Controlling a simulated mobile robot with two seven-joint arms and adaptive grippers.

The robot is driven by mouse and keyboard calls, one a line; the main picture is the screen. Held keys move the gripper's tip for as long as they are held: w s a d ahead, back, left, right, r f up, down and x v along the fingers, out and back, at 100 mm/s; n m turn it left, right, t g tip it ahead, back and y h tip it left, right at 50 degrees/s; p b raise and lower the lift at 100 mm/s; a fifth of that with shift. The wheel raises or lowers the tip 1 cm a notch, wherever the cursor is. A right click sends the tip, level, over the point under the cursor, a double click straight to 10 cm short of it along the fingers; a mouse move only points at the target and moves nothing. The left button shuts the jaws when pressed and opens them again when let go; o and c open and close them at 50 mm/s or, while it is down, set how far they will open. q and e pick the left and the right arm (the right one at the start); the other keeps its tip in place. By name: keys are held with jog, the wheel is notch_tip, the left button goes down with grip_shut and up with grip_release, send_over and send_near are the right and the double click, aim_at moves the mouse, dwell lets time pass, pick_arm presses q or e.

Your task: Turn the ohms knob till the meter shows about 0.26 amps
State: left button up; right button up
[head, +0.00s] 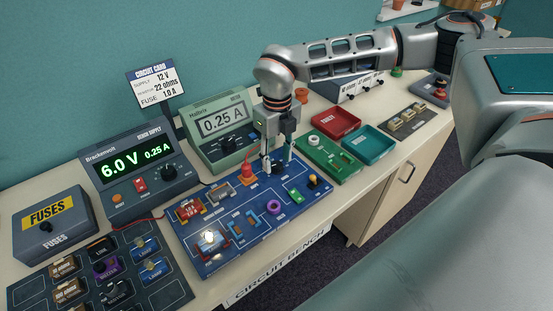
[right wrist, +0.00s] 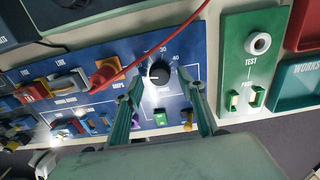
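The ohms knob is a black round knob (right wrist: 159,72) with a numbered dial on the blue circuit board (head: 225,262). My right gripper (head: 276,166) reaches down over it at the board's far right part. In the right wrist view its two fingers (right wrist: 163,84) stand apart on either side of the knob, with a visible gap on each side. The green meter (head: 205,148) behind the board reads 0.25 A. The power supply (head: 150,200) reads 6.0 V and 0.25 A. My left gripper is not in view.
A red lead (right wrist: 135,70) runs to an orange plug (right wrist: 104,74) beside the knob. A lamp (head: 210,238) glows on the board. The green test panel (head: 325,160), red tray (head: 335,122) and teal tray (head: 368,143) stand to the right. The fuse box (head: 50,228) is far left.

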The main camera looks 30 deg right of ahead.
jog(key=shift+f, duration=0.7)
jog(key=c, duration=1.1)
jog(key=shift+n, duration=0.6)
jog(key=o, duration=1.1)
